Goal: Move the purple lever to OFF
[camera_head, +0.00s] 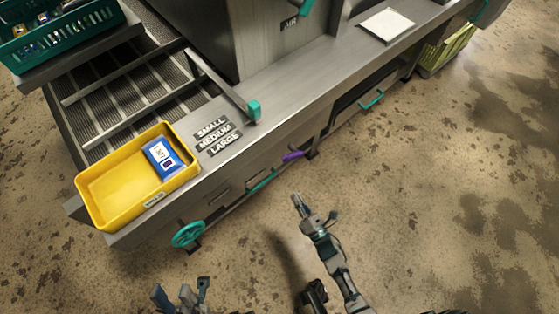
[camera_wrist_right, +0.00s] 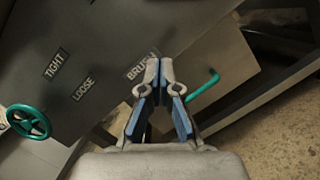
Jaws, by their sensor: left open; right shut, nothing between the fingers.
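The purple lever (camera_head: 292,156) sticks out from the front of the grey machine, just under its worktop edge and right of a teal bar (camera_head: 263,180). No OFF mark is readable near it in the head view. My right gripper (camera_head: 299,201) is shut and empty, in front of the machine and apart from the lever, below it in the picture. In the right wrist view its fingertips (camera_wrist_right: 160,66) meet in front of the panel, and I cannot make out the lever there. My left gripper (camera_head: 181,293) is open and empty at the bottom edge, far from the lever.
A teal handwheel (camera_head: 188,234) is on the machine front at left. A yellow tray (camera_head: 110,192) holding a blue-and-white box (camera_head: 162,157) rests on top. The right wrist view shows a TIGHT, LOOSE, BRUSH panel (camera_wrist_right: 110,70) and teal handle (camera_wrist_right: 204,88). Floor in front is clear.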

